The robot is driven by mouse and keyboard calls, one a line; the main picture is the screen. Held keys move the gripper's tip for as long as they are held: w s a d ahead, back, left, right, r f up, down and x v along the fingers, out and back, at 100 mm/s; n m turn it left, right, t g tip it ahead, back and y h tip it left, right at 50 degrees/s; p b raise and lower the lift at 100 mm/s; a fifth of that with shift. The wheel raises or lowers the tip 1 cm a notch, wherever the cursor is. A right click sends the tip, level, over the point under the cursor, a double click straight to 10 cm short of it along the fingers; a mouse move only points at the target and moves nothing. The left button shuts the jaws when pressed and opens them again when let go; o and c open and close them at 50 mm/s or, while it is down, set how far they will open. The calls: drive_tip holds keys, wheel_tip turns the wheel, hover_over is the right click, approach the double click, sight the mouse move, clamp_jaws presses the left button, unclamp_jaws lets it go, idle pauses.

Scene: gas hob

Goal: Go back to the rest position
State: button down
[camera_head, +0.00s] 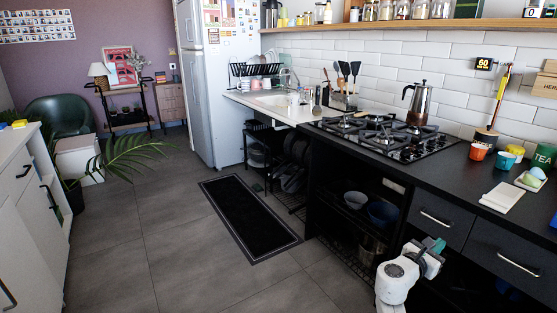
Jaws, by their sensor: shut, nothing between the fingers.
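My arm shows at the bottom right, white and dark grey, in front of the black drawers. My gripper (434,247) is at its upper end, with a teal-green part, below and in front of the counter edge. It is shut and holds nothing that I can see; its fingertips are small and hard to make out. The gas hob (385,137) is on the black counter, up and to the left of my gripper. A metal moka pot (421,103) stands upright on the hob's back right, and a pan (372,120) sits at its back left.
The black counter (455,167) carries cups, a white board (501,196) and a TEA tin (542,157) at the right. Drawer handles stick out near my arm. Open shelves hold bowls (384,213). Grey floor is free at left, with a black mat (248,216).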

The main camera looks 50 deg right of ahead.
drive_tip(key=w+a+f+m+t+y, duration=0.15)
drive_tip(key=a+f+m+y, duration=0.4)
drive_tip(key=a, duration=0.75)
drive_tip(key=a+f+m+t+y, duration=0.3)
drive_tip(key=a+f+m, duration=0.4)
drive_tip(key=a, duration=0.5)
drive_tip(key=s+a+f+m+t+y, duration=0.1)
drive_tip(key=s+a+m+y, duration=0.2)
drive_tip(key=a+y, duration=1.1)
drive_tip(key=a+r+h+p, duration=0.2)
drive_tip(key=a+r+p, duration=0.2)
drive_tip(key=r+p, duration=0.5)
drive_tip(key=a+r+h+p, duration=0.3)
drive_tip(key=a+r+p, duration=0.1)
drive_tip(key=r+p, duration=0.5)
drive_tip(key=shift+s+r+p, duration=0.15)
drive_tip(key=shift+r+p, duration=0.15)
drive_tip(key=shift+r, duration=0.1)
